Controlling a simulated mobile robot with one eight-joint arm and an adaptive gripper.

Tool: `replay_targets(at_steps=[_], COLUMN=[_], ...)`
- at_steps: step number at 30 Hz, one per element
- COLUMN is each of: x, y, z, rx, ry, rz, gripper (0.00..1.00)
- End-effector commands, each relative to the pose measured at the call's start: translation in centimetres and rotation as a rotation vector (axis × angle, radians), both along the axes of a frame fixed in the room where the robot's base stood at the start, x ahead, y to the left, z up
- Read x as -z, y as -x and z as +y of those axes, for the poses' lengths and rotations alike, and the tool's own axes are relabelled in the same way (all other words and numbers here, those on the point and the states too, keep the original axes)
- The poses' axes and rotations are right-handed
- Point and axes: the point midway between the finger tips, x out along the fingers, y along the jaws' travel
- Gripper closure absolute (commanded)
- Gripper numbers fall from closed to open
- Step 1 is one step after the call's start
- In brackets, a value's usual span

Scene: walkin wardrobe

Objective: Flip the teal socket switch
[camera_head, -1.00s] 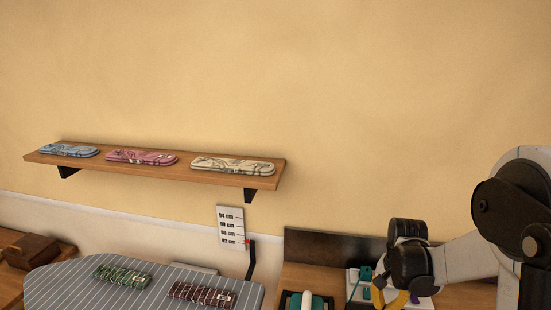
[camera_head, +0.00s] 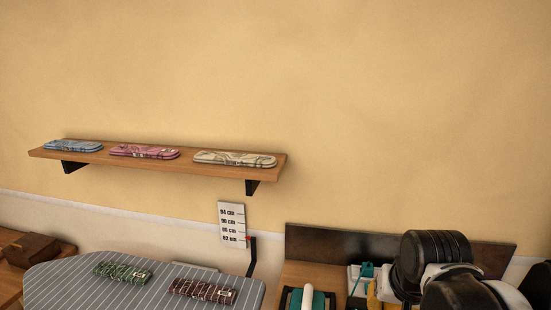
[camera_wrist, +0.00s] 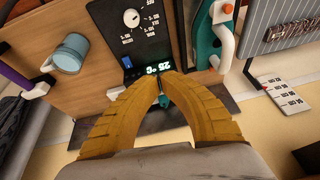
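A white socket block (camera_head: 353,272) stands on the wooden surface by the dark back panel in the head view, partly hidden by my arm. A teal part (camera_head: 366,270) rises from it; I cannot tell whether this is the switch or a plug. My gripper (camera_wrist: 161,82) has yellow curved fingers whose tips come together in the wrist view. A small teal piece (camera_wrist: 164,101) shows in the gap just behind the tips; contact with it cannot be told. In the head view only a yellow sliver (camera_head: 374,294) of my gripper shows, beside the block.
A black panel (camera_wrist: 112,22) with a dial and a lit temperature display is close to my fingertips. A teal iron (camera_wrist: 207,45) lies beside it, and a light blue cup (camera_wrist: 70,53) is at left. A striped ironing board (camera_head: 70,284) and a wall shelf (camera_head: 225,173) are left in the head view.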

Motion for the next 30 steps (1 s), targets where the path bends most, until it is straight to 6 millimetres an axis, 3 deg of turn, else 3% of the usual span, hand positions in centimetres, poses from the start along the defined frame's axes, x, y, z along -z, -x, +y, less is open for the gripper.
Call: replay_targets(at_steps=[3, 10, 30], x=[0.0, 0.3, 0.2], y=[2.9, 6.0, 6.4], z=[1.4, 2.8, 3.1], rx=[-0.094, -0.212, -0.237], ry=[0.034, 0.086, 0.098], rz=[-0.082, -0.194, -0.217], gripper=[1.00, 1.00, 1.00])
